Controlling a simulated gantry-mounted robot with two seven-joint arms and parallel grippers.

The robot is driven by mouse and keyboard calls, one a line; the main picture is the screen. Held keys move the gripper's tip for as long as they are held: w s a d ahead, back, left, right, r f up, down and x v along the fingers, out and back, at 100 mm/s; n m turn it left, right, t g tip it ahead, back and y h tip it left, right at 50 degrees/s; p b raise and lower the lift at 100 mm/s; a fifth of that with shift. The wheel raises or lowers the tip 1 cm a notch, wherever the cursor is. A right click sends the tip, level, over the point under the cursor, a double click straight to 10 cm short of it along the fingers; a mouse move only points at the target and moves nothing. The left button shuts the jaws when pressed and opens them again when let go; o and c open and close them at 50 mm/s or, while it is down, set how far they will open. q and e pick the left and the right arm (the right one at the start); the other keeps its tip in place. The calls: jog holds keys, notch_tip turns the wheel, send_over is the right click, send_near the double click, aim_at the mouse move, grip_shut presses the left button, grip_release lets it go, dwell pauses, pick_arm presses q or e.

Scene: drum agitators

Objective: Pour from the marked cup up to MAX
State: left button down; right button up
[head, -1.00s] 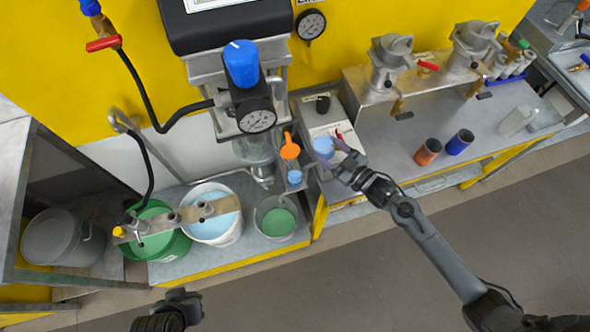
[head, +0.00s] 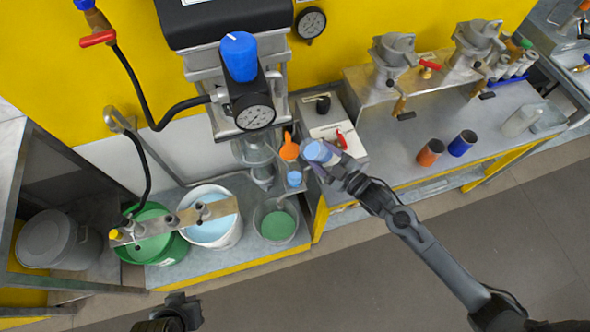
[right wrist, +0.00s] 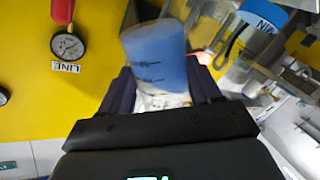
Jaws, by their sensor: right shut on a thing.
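My right gripper (head: 326,167) is shut on a clear cup with light blue content (head: 317,151). It holds the cup above the bench, just right of an orange funnel-like piece (head: 289,147). In the right wrist view the held cup (right wrist: 155,55) stands between the fingers, with dark marks on its wall. A small blue-filled cup (head: 294,178) sits below the orange piece. No MAX mark is readable. My left gripper (head: 180,308) is low in the head view; its jaws are unclear.
A gauge machine with a blue cap (head: 239,57) stands left of the held cup. Buckets with green (head: 150,236), pale blue (head: 212,230) and green (head: 277,226) content line the lower bench. Orange (head: 430,153) and blue (head: 462,143) cylinders stand right.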

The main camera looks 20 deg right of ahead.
jog(key=shift+a, duration=0.15)
dwell(0.5)
jog(key=shift+n, duration=0.3)
jog(key=shift+a+f+b, duration=0.1)
jog(key=shift+b, duration=0.2)
jog(key=shift+d, duration=0.2)
jog(key=shift+a, duration=0.1)
jog(key=shift+a, duration=0.1)
